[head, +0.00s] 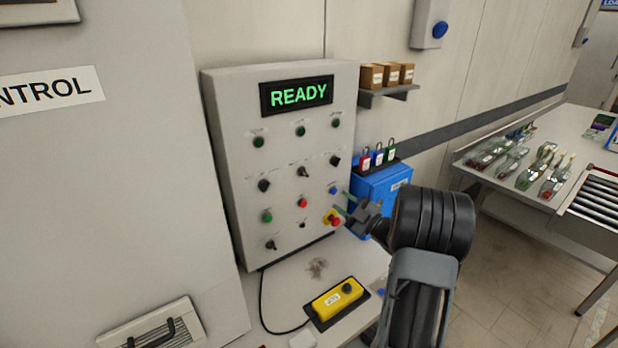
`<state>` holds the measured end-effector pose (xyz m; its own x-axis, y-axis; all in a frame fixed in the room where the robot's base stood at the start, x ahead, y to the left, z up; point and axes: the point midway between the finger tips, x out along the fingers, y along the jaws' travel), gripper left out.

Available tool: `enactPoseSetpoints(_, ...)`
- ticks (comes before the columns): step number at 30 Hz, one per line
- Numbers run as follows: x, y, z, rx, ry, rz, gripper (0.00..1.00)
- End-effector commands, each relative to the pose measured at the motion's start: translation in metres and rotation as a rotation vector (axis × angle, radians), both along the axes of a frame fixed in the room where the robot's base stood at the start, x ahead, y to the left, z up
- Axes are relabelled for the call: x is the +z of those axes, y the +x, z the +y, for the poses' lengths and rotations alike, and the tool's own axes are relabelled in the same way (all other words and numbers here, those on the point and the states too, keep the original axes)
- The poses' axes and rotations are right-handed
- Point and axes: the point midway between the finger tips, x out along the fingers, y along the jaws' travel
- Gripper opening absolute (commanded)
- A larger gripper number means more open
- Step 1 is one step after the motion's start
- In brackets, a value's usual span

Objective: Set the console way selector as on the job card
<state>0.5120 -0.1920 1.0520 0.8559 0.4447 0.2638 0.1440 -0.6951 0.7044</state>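The grey console (229,150) stands upright against the wall with a lit green "READY" display (297,95). Black selector knobs sit on its face: one at left (264,185), one in the middle (303,171), one at right (335,160) and one low at left (271,244). Their labels are too small to read, so I cannot tell which is the way selector. No readable job card shows. My gripper (343,202) is at the console's lower right, near the blue button (333,190) and the red-and-yellow emergency stop (332,218). Its fingers look apart and empty.
A yellow pendant box (337,302) with a cable lies on the ledge below the console. A blue box (380,190) with padlocks stands right of the console. A shelf (388,93) holds small cartons. A table with bottles (540,165) and a roller conveyor (595,195) are at right.

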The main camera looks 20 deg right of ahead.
Motion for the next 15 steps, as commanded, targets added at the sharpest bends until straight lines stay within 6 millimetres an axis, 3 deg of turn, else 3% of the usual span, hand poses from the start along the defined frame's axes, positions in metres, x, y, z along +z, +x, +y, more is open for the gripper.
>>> enactPoseSetpoints(5,0.010,0.019,0.012,0.006,-0.003,-0.012,0.37)
enactPoseSetpoints(15,0.028,0.075,0.041,0.004,-0.002,-0.010,0.37)
